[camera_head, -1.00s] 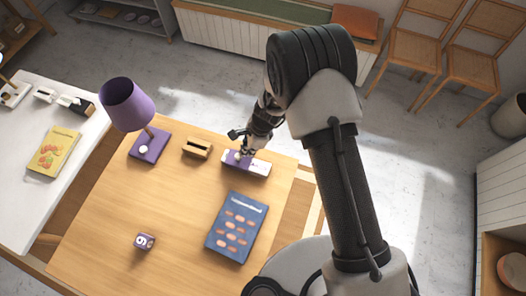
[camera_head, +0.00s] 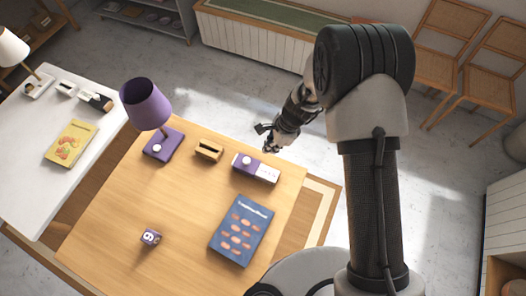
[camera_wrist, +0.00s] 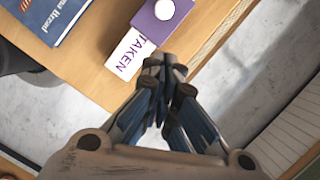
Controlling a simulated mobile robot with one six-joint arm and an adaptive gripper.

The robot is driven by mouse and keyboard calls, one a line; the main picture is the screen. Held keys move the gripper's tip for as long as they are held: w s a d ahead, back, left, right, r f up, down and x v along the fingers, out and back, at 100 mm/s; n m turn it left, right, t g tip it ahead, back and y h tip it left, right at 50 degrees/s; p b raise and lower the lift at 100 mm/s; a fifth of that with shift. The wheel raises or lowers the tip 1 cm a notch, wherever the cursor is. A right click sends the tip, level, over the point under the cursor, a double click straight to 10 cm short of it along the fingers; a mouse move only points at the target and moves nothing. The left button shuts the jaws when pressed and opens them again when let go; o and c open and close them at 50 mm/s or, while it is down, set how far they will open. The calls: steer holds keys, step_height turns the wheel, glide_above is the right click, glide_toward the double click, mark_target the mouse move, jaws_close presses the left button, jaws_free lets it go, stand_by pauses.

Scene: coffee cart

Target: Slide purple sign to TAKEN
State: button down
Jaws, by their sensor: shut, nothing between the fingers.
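The purple sign (camera_head: 242,168) lies near the far right edge of the wooden table. Its purple slider with a white round knob (camera_head: 247,160) covers the left part, and the white part is bare on the right. In the wrist view the slider (camera_wrist: 152,24) shows beside the white panel (camera_wrist: 126,55), which reads TAKEN. My gripper (camera_head: 268,149) is beyond the sign near the table's far edge, apart from the knob. In the wrist view the fingertips (camera_wrist: 164,70) are together and empty, in front of the sign.
A white table (camera_head: 40,125) with a yellow book (camera_head: 71,143) stands at left.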

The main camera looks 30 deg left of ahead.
steer(key=v, duration=0.5)
steer(key=shift+p, duration=0.4)
steer(key=shift+f, duration=0.1)
steer(key=w+d+r+n+t+b, duration=0.1)
steer(key=d+r+n, duration=0.2)
steer(key=d+r, duration=0.6)
steer(key=d+r+n+t+b, duration=0.2)
steer(key=d+r, duration=0.4)
steer(key=r, duration=0.6)
steer(key=s+d+r+n+t+h+b, duration=0.1)
steer(key=s+d+r+n, duration=0.2)
steer(key=s+d, duration=0.4)
steer(key=s+d+r+n+t+h+b, duration=0.1)
steer(key=s+d+r+n+t, duration=0.1)
steer(key=s+d, duration=0.6)
steer(key=d+r+n, duration=0.1)
steer(key=d+r, duration=0.1)
steer(key=d, duration=0.1)
steer(key=shift+s+d+r+h+b, duration=0.2)
steer(key=shift+d+r+h+b, duration=0.05)
steer(key=shift+h+b, duration=0.15)
